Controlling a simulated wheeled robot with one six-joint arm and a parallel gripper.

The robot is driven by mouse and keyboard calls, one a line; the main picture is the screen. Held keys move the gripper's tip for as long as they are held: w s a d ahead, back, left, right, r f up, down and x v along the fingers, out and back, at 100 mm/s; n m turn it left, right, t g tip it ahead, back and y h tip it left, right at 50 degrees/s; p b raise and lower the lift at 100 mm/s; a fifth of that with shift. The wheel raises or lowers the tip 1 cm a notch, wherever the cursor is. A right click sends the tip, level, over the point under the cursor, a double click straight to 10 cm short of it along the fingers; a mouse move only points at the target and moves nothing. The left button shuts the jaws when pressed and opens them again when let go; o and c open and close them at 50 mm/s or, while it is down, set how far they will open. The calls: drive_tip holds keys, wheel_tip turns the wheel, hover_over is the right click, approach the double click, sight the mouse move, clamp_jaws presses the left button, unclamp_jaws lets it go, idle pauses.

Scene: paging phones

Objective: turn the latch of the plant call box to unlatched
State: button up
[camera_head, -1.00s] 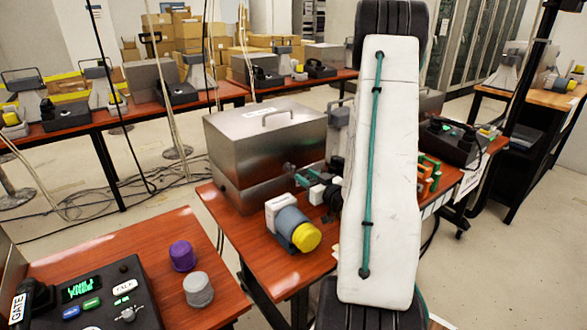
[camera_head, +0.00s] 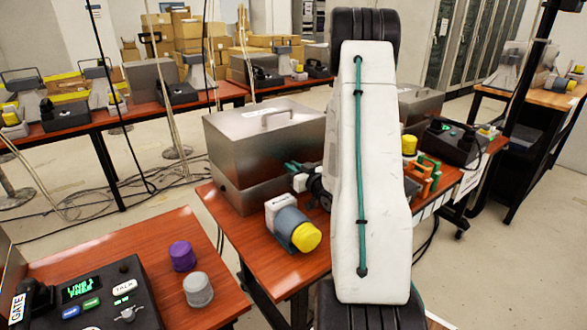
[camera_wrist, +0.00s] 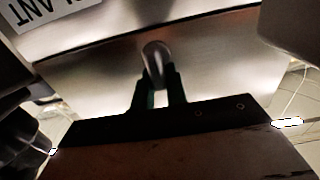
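The plant call box (camera_head: 262,150) is a brushed metal box with a handle on top, standing on the red-brown table in the head view. In the wrist view its metal face (camera_wrist: 100,75) fills the upper middle, with part of a PLANT label (camera_wrist: 45,12) upside down at the top left. Its latch (camera_wrist: 155,58) is a rounded grey grip, slightly tilted in that view. My gripper (camera_wrist: 157,80) has its two dark green fingers on either side of the latch, close against it. In the head view my white arm link hides much of the gripper and the latch.
A grey cylinder with a yellow cap (camera_head: 296,230) sits just in front of the box. Orange and green clips (camera_head: 424,172) and a dark phone console (camera_head: 452,142) lie to the right. A nearer table holds the GATE console (camera_head: 95,300) and purple and grey knobs.

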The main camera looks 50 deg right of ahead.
clamp_jaws()
drive_tip(key=shift+s+d+m, duration=0.1)
drive_tip(key=shift+d+m, duration=0.15)
drive_tip(key=shift+m, duration=1.25)
drive_tip(key=o, duration=0.7)
unclamp_jaws()
drive_tip(key=shift+c, duration=0.2)
drive_tip(key=v, duration=0.7)
drive_tip(key=shift+s, duration=0.4)
